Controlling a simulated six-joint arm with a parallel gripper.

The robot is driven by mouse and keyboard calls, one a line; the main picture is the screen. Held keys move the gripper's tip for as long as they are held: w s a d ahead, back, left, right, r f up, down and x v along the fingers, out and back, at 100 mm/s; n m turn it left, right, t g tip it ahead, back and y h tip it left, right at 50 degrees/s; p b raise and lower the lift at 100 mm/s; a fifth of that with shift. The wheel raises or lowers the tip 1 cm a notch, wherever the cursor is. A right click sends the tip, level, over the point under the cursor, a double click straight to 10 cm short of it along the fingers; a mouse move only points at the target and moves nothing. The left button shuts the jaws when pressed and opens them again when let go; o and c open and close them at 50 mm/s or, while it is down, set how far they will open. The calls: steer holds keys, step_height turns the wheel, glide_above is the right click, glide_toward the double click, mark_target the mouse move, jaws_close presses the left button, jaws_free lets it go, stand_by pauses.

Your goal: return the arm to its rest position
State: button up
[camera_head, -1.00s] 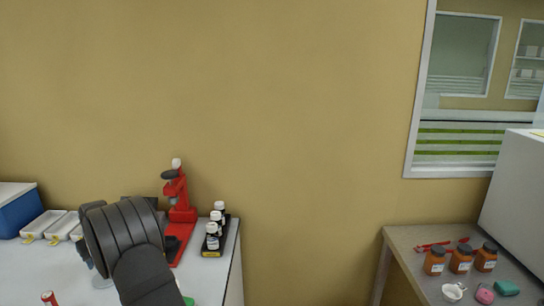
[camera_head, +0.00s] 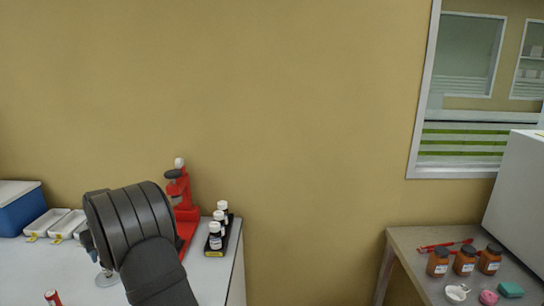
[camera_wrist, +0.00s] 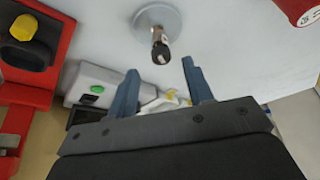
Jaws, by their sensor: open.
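My gripper (camera_wrist: 162,88) shows in the wrist view with its two blue-grey fingers spread apart and nothing between them. It is open. Beyond the fingertips, a round grey base with a short dark-tipped post (camera_wrist: 159,40) stands on the white bench. In the head view my dark arm covers part of the left bench (camera_head: 205,285), and the gripper fingers cannot be made out there.
A red stand (camera_head: 183,200) is beside my arm, with a black rack of white-capped bottles (camera_head: 215,238) to its right. White trays (camera_head: 60,224) and a blue box (camera_head: 18,208) are left. A right table (camera_head: 415,240) holds several jars (camera_head: 464,262). A gap separates the tables.

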steer(key=x, duration=0.8)
steer(key=shift+w+f, duration=0.1)
steer(key=shift+f, duration=0.05)
step_height(320, 180, up, 4)
steer(key=shift+a+r, duration=0.1)
steer(key=shift+a, duration=0.05)
steer(key=w+d+r, duration=0.3)
steer(key=d+r, duration=0.4)
steer(key=d, duration=0.5)
steer(key=s+a+f+n, duration=0.1)
steer(key=s+a, duration=1)
steer(key=a, duration=0.3)
steer(key=s+a+f+n, duration=0.1)
steer(key=s+a, duration=1)
steer(key=a, duration=0.3)
steer(key=shift+g+y, duration=0.3)
steer(key=f, duration=0.6)
steer(key=s+f, duration=0.1)
steer(key=f, duration=0.2)
steer(key=shift+f, duration=0.3)
step_height(320, 180, up, 9)
steer(key=w+d+r, duration=0.1)
steer(key=w+d, duration=0.6)
steer(key=w, duration=0.1)
steer(key=shift+w+m, duration=0.3)
